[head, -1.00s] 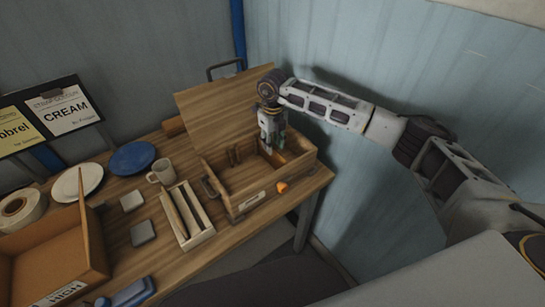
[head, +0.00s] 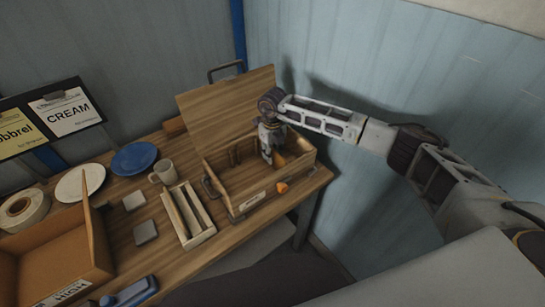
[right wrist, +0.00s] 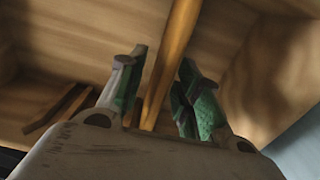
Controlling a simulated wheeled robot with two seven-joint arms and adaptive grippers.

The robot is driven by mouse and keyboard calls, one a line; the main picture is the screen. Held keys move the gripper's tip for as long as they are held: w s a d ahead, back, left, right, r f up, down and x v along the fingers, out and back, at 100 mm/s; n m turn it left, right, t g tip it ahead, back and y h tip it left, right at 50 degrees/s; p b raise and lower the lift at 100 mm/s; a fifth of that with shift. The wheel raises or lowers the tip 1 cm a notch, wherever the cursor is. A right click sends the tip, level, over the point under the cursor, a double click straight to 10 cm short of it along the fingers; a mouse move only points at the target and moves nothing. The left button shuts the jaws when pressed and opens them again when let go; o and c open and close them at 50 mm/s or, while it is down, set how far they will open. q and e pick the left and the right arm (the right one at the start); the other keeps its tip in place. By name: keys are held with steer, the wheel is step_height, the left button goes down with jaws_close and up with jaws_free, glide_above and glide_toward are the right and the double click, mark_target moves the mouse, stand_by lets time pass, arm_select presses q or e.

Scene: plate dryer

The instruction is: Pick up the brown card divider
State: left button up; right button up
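A thin upright orange-brown piece, which looks like the brown card divider (right wrist: 172,60), stands inside the open wooden box (head: 236,205). In the right wrist view it is seen nearly edge-on, running between my fingers. In the head view part of it (head: 279,160) shows beside the gripper. My right gripper (head: 270,158) is down inside the box, near its back right part. Its green-padded fingers (right wrist: 160,95) are open, one on each side of the piece, with gaps visible. The piece's lower end is hard to make out. My left gripper is not in view.
The box's lid (head: 228,105) stands open behind. Small brown slats (right wrist: 58,110) lie in the box. A pale tray (head: 203,236), mug (head: 164,173), blue plate (head: 134,158), white plate (head: 80,183) and cardboard box (head: 100,245) stand to the left. A blue wall is close on the right.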

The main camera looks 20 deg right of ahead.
steer(key=shift+f, duration=0.1)
stand_by(0.3)
jaws_close()
stand_by(0.4)
step_height(320, 180, up, 18)
steer(key=b, duration=0.2)
steer(key=shift+b, duration=0.35)
stand_by(1.0)
